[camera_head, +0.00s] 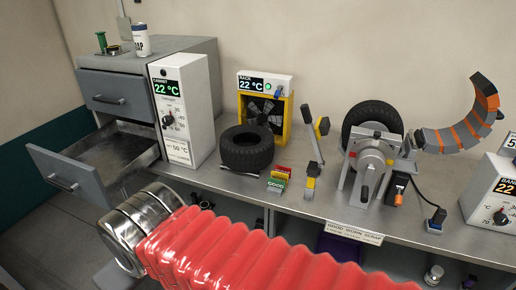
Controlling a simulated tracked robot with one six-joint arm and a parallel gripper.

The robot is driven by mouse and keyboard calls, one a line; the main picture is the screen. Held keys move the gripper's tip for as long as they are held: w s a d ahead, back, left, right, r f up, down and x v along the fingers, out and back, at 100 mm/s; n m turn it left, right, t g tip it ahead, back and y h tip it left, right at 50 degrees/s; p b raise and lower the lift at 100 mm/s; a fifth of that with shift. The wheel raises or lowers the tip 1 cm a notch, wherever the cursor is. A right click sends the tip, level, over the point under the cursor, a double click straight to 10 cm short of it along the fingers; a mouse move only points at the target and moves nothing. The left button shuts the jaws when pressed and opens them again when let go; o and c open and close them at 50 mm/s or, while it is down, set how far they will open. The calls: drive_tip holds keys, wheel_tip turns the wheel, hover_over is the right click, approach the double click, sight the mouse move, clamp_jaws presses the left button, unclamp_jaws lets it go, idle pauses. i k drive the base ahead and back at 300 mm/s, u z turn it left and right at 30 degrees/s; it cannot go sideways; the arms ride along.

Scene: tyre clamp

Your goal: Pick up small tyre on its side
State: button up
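A small black tyre (246,155) lies on its side on the grey workbench, in front of the yellow-framed rack unit, with its hole facing up. Nothing of mine touches it. A second black tyre (372,113) stands upright behind the grey clamp (372,160) to the right. My arm, in a red ribbed sleeve with a shiny metal collar at its left end, crosses the foreground below the bench edge. My gripper's fingers do not show.
A white cabinet controller (185,110) stands left of the tyre, and the yellow rack (287,122) is close behind it. Small coloured blocks (278,180) and an upright lever (314,150) stand to its right. An open drawer (68,183) juts out at left.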

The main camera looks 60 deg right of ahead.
sight(244, 148)
drive_tip(key=z, duration=1.4)
drive_tip(key=i, duration=1)
drive_tip(key=z, duration=0.05)
